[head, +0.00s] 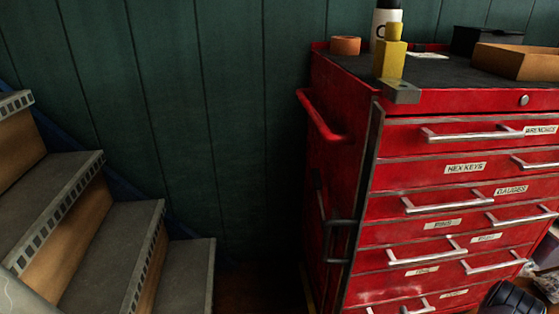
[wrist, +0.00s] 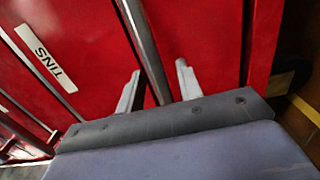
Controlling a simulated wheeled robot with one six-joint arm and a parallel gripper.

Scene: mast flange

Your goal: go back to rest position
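My gripper (wrist: 158,84) shows in the wrist view, with two pale fingers standing apart in front of a red drawer front. A grey metal bar handle (wrist: 142,42) runs between the fingers, with visible gaps on both sides. The fingers do not look closed on it; the depth between them and the bar is hard to judge. A drawer label reading TINS (wrist: 48,60) is to the left. I cannot make out my gripper in the head view. The red tool cabinet (head: 345,90) stands at the right there, its visible drawers looking shut.
A red side rail (head: 318,115) juts out left. Grey steps (head: 120,245) stand left, with a gap between.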

